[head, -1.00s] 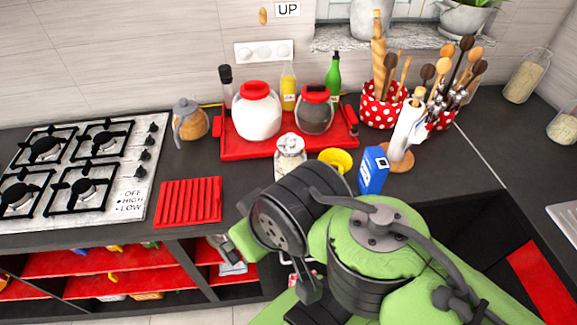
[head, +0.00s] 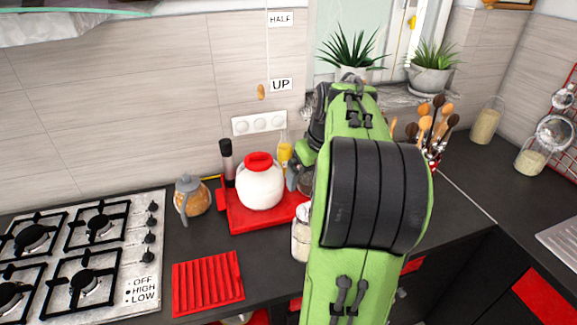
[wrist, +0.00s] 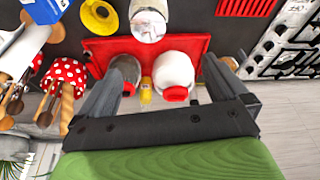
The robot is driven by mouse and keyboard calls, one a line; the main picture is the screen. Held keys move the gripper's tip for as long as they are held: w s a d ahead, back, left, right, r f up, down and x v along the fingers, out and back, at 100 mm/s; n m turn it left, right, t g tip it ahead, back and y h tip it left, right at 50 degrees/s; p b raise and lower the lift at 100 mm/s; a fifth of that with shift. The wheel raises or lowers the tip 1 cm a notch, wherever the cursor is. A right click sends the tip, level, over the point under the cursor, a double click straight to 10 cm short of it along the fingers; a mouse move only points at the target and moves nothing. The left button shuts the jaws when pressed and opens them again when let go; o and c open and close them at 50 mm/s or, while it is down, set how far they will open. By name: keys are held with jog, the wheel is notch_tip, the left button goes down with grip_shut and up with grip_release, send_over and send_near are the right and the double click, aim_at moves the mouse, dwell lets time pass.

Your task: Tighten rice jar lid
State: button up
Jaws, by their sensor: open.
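A round white jar (head: 262,190) with a red lid (head: 259,161), which looks like the rice jar, stands upright on a red tray (head: 244,218). The lid sits on its mouth; I cannot tell how tight it is. In the wrist view the white jar (wrist: 174,68) and its red lid (wrist: 175,94) appear upside down, right of centre. My gripper (wrist: 166,72) is open and empty, its fingers spread either side of the jars in that view. It looks down from above the tray, apart from the lid. In the head view my arm mostly hides the gripper.
A dark jar (wrist: 127,66) with a red lid and a yellow bottle (wrist: 146,92) stand beside the white jar. A glass jar (wrist: 148,23) is in front of the tray. A clay pot (head: 191,197) and stove (head: 140,250) are left; utensil holders (wrist: 66,72) are on the other side.

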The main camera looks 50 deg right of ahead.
aim_at(310, 205)
jog(key=x, duration=0.5)
jog(key=s+d+b+x, duration=0.1)
jog(key=x, duration=0.4)
jog(key=d+x, duration=0.1)
jog(key=x, duration=0.5)
jog(key=shift+s+b, duration=0.15)
jog(key=shift+b, duration=0.2)
jog(key=shift+c, duration=0.2)
jog(key=c, duration=1.2)
jog(key=shift+f, duration=0.2)
